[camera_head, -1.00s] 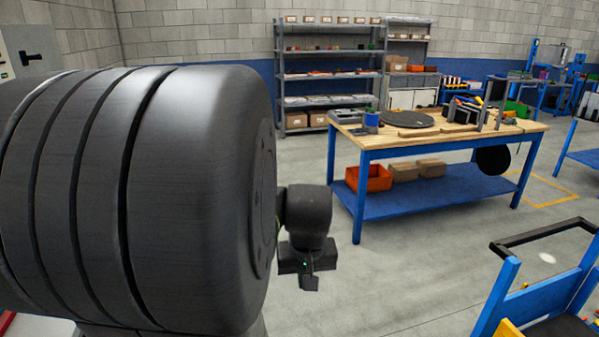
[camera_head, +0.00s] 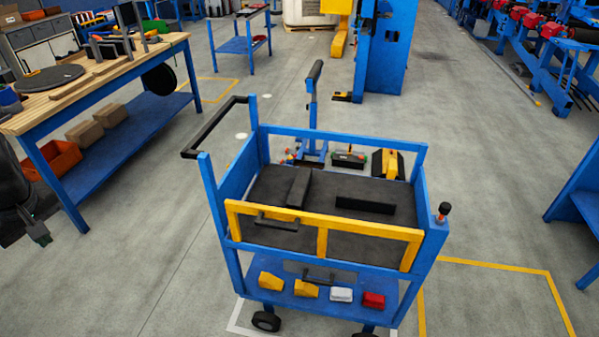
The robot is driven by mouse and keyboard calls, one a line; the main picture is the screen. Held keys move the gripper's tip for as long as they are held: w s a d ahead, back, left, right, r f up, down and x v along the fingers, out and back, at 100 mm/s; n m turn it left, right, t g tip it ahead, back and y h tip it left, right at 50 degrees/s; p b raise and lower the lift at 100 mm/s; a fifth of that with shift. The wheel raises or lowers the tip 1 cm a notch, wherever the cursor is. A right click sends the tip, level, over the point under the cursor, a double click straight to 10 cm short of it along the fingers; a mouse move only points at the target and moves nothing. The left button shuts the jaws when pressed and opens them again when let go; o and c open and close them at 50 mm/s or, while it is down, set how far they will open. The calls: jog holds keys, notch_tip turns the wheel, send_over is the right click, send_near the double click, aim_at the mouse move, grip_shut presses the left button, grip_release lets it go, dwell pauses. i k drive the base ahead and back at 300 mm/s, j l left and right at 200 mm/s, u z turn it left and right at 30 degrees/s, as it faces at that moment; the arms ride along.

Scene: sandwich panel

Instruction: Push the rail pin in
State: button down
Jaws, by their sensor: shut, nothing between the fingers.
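The rail pin (camera_head: 444,209), with a black knob and a reddish band, stands up at the top of the blue cart's front right corner post. Its lower part is hidden in or behind the post, and how far it sticks out is hard to judge. The yellow rail (camera_head: 375,229) spans the cart's front side, with its right end at that post. My gripper (camera_head: 40,236) is at the far left edge, small and dark, shut and empty, pointing down. It is far left of the cart and apart from the pin.
The blue cart (camera_head: 232,255) has a black handle (camera_head: 190,152) at its left and blocks on its lower shelf. A wooden-topped workbench (camera_head: 95,82) stands at the left. Floor (camera_head: 150,255) between my gripper and the cart is clear. A blue frame (camera_head: 575,190) stands at the right.

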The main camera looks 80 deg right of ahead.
aim_at(444, 208)
jog(key=z, duration=2.5)
jog(key=i+l, duration=0.15)
jog(key=l, duration=0.25)
jog(key=i+l, duration=0.1)
jog(key=l, duration=0.25)
jog(key=i+l, duration=0.15)
jog(key=l, duration=0.25)
jog(key=i+l, duration=0.1)
jog(key=l, duration=0.3)
